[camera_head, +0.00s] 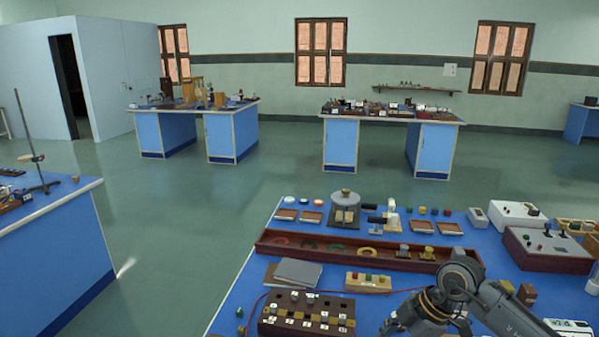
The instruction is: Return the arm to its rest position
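One arm, my right one, comes in from the lower right over the blue bench top (240,290). It is dark grey, with a round joint above the bench's front part. My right gripper (418,316) points down and left from that joint, near the bottom edge of the picture. Its fingertips are small and partly cut off, so I cannot tell whether it is open or shut. I see no object clearly held in it. My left arm and gripper are not in view.
Close to the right gripper are a dark block with knobs (306,316), a cream box with coloured terminals (368,282) and a long wooden tray (345,251). A dark red instrument box (545,250) stands at right. Open floor (190,220) lies left of the bench.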

